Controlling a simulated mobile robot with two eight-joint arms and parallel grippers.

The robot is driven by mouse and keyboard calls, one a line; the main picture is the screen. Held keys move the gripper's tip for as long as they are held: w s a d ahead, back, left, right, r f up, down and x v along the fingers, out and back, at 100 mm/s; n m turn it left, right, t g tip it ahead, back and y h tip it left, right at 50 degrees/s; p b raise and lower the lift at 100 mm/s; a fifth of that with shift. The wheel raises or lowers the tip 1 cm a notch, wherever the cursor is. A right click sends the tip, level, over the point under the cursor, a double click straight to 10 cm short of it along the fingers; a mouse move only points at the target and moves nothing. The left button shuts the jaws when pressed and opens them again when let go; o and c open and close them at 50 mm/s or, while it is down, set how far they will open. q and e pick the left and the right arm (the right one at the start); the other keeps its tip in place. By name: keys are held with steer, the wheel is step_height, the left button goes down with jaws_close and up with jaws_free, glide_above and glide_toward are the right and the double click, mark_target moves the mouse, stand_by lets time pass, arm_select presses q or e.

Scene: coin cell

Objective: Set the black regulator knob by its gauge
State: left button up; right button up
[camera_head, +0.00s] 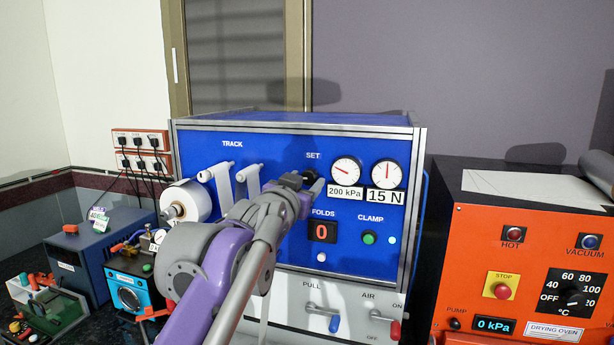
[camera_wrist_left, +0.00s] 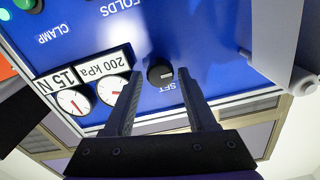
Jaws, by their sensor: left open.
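The black regulator knob (camera_wrist_left: 160,73) sits on the blue panel (camera_wrist_left: 215,40) by the SET label, with a pale mark on its face. My left gripper (camera_wrist_left: 160,82) is open, its fingers on either side of the knob in the wrist view; I cannot tell whether they touch it. In the head view my left gripper (camera_head: 306,184) is at the panel just below SET and largely hides the knob. The gauge (camera_head: 346,171) beside it has a 200 kPa label, and its needle points left and slightly up. This gauge also shows in the wrist view (camera_wrist_left: 112,89).
A second gauge (camera_head: 387,173), labelled 15 N, is right of the first. White rolls (camera_head: 186,203) stick out on the left. The FOLDS display (camera_head: 322,231) reads 0, beside a green CLAMP button (camera_head: 368,238). An orange drying oven (camera_head: 475,245) stands at right.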

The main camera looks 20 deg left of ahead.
arm_select(q)
steer(key=shift+w, duration=0.75)
jaws_close()
steer(key=shift+f+n, duration=0.15)
steer(key=shift+n, duration=0.55)
steer(key=n+b, duration=0.1)
steer(key=n, duration=0.2)
jaws_free()
steer(key=shift+s, duration=0.15)
